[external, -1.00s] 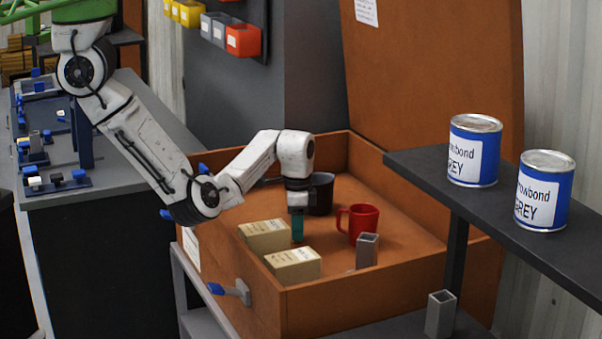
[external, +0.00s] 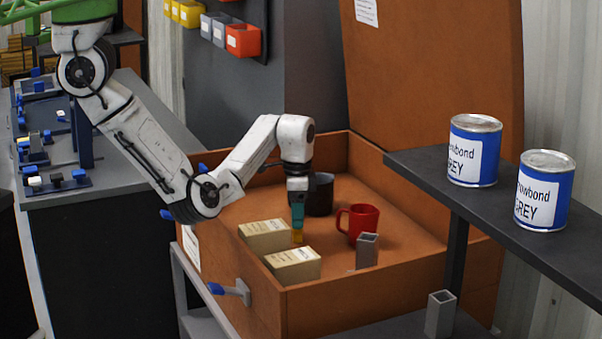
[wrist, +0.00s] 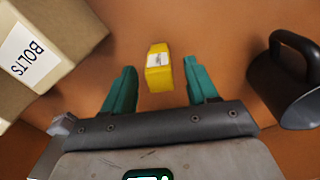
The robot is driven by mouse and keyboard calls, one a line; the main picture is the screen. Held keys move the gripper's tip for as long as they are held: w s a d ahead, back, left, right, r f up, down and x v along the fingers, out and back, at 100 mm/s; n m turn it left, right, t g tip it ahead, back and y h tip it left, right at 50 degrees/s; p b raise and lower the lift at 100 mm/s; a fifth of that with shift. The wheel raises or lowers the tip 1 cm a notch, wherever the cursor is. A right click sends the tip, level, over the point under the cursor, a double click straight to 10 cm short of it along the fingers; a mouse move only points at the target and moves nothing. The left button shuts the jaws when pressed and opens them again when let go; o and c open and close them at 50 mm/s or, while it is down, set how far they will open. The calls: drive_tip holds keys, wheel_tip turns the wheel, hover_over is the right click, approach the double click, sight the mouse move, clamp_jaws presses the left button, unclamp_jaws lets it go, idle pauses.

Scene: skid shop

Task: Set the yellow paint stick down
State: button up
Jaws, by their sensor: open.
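My gripper (external: 297,222) points down into the box. In the wrist view my gripper (wrist: 158,85) is open, with a gap between the stick and each finger.
Two cardboard boxes (external: 292,264) (external: 264,234) stand left of the stick; one shows a BOLTS label in the wrist view (wrist: 30,50). A dark mug (external: 320,195), a red mug (external: 361,222) and a grey square tube (external: 367,250) stand to the right. Blue cans (external: 473,152) sit on a shelf.

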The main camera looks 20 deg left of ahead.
wheel_tip(320, 180, up, 7)
drive_tip(key=shift+r+p, duration=0.15)
drive_tip(key=shift+p, duration=0.5)
drive_tip(key=shift+r+p, duration=0.5)
drive_tip(key=shift+a, duration=0.1)
